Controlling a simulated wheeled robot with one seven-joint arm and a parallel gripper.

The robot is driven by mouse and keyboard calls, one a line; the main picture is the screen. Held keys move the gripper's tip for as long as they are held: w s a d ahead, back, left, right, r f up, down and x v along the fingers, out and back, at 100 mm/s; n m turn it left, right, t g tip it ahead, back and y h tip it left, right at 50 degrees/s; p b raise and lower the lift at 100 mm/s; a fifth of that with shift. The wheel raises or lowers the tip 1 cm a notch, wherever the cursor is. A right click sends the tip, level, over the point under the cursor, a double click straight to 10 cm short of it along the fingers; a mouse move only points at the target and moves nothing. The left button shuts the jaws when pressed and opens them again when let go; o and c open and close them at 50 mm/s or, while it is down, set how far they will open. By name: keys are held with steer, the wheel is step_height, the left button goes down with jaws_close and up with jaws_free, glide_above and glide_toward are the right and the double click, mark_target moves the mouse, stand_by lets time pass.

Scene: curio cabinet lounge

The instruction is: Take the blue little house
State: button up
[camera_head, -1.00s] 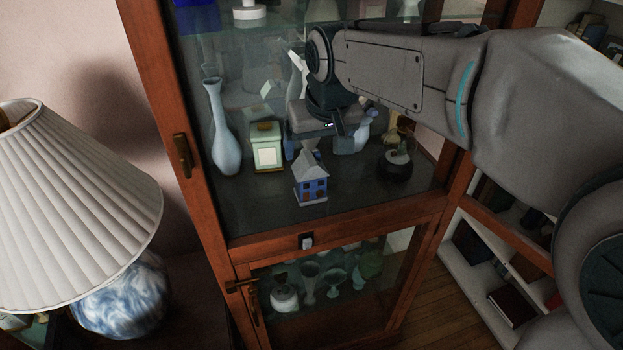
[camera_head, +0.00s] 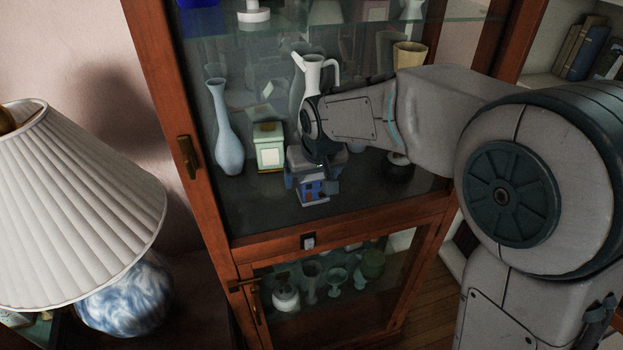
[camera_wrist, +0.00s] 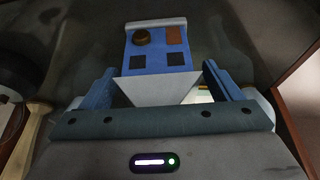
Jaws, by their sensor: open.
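The blue little house (camera_head: 314,197) stands upright on the cabinet's middle shelf, near the front. My gripper (camera_wrist: 158,68) is open there, with one blue finger on each side of the house's pale upper part. Gaps show between the fingers and the house, and I cannot tell if either touches.
A pale green box-like piece (camera_head: 269,147) and a light blue vase (camera_head: 226,130) stand left of the house. The wooden cabinet frame (camera_head: 205,215) borders the shelf.

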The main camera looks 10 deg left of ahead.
steer(key=c, duration=1)
steer(key=shift+c, duration=0.2)
steer(key=shift+r, duration=0.1)
steer(key=shift+r, duration=0.5)
steer(key=r, duration=0.2)
steer(key=d+r, duration=0.1)
steer(key=shift+d+r, duration=0.1)
steer(key=shift+r, duration=0.25)
steer(key=d+r+b, duration=0.1)
steer(key=d+r, duration=0.5)
steer(key=d, duration=0.4)
steer(key=shift+w+d+r, duration=0.15)
steer(key=shift+w+d, duration=0.1)
